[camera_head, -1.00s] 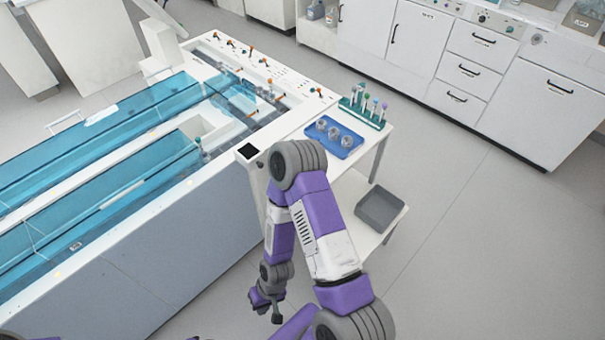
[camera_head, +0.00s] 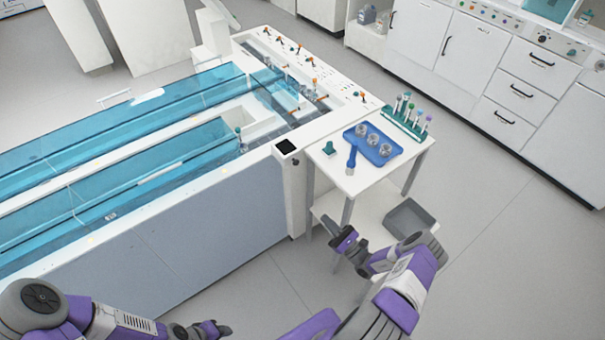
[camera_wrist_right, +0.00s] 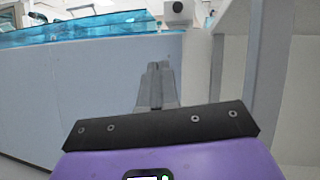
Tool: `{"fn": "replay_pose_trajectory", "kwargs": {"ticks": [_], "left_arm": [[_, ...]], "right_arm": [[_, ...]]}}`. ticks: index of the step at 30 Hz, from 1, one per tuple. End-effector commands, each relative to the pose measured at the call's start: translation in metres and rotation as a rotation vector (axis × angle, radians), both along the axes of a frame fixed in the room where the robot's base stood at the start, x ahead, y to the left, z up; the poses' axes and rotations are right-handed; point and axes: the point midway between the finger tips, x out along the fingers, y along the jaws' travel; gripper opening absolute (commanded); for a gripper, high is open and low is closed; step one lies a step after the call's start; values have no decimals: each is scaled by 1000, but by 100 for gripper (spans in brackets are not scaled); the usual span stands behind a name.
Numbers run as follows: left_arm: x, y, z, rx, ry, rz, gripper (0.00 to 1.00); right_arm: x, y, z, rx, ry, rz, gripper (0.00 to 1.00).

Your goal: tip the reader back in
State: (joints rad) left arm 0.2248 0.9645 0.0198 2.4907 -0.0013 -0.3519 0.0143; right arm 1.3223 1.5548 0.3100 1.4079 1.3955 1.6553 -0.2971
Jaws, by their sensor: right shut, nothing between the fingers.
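A small box with a black square top (camera_head: 286,147), which may be the reader, sits at the near right corner of the white track bench (camera_head: 268,160). In the right wrist view, a small pale box with a round dark spot (camera_wrist_right: 177,8) shows at the top; I cannot tell if it is the same part. My right gripper (camera_head: 330,225) is shut and empty, below and right of that corner, beside the side table's legs. Its closed fingers show in the right wrist view (camera_wrist_right: 157,85). My left gripper (camera_head: 220,329) is low at the bottom edge, its jaws unclear.
The white side table (camera_head: 330,170) holds a blue tray (camera_head: 385,157) with clear cups, a blue-handled tool (camera_head: 352,160), a small green piece (camera_head: 329,148) and a green tube rack (camera_head: 400,128). A grey bin (camera_head: 410,218) is on its lower shelf. Floor right is clear.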

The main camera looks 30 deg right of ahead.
Motion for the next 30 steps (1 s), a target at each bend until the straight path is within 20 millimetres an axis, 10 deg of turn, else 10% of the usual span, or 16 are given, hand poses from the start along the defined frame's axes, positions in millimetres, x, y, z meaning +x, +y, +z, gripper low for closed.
{"fn": "replay_pose_trajectory", "kwargs": {"ticks": [8, 30], "left_arm": [[0, 0, 1, 0, 0, 0, 43], [0, 0, -6, 0, 0, 0, 43]], "right_arm": [[2, -26, 12, 17, -57, -103, 0], [132, 3, 91, 15, -55, -96, 0]]}}
